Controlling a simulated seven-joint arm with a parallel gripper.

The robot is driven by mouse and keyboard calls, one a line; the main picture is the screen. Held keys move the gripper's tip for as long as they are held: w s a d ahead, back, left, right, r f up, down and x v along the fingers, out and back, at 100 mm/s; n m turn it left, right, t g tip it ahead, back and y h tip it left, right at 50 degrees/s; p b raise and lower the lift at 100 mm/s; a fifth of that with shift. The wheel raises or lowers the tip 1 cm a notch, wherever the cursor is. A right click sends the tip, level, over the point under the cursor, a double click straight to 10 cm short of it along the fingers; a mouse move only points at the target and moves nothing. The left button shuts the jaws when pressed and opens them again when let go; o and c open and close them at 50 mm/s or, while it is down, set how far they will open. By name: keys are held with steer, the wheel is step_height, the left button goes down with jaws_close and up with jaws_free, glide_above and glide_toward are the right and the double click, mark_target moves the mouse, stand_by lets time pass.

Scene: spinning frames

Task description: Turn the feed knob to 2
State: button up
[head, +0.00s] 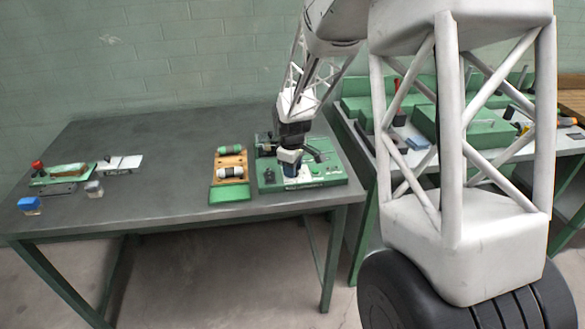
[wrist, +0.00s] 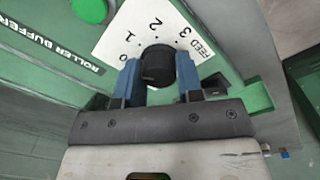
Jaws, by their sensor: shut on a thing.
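The feed knob (wrist: 157,64) is a dark round knob on a white dial plate (wrist: 112,43) marked 0, 1, 2, 3 and FEED. The plate lies on the green machine (wrist: 222,20) lettered ROLLER BUFFER. My gripper (wrist: 158,76) has its two blue fingers on either side of the knob, shut on it. I cannot make out a pointer mark on the knob, so its setting is unclear. In the head view my gripper (head: 290,171) reaches down onto the front of the green machine (head: 325,176), and hides the knob there.
A wooden rack (head: 229,164) with rollers stands just left of the machine on the grey table (head: 165,165). Small items, including a blue block (head: 29,206), sit at the table's left. A green button (wrist: 90,9) is near the dial. A second bench with green equipment stands right.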

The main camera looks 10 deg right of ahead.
steer(key=m, duration=0.3)
steer(key=shift+m, duration=0.4)
steer(key=m, duration=0.8)
steer(key=shift+m+g, duration=0.3)
steer(key=shift+m, duration=1.4)
steer(key=o, duration=0.9)
steer(key=shift+o, duration=0.2)
steer(key=shift+r, duration=0.2)
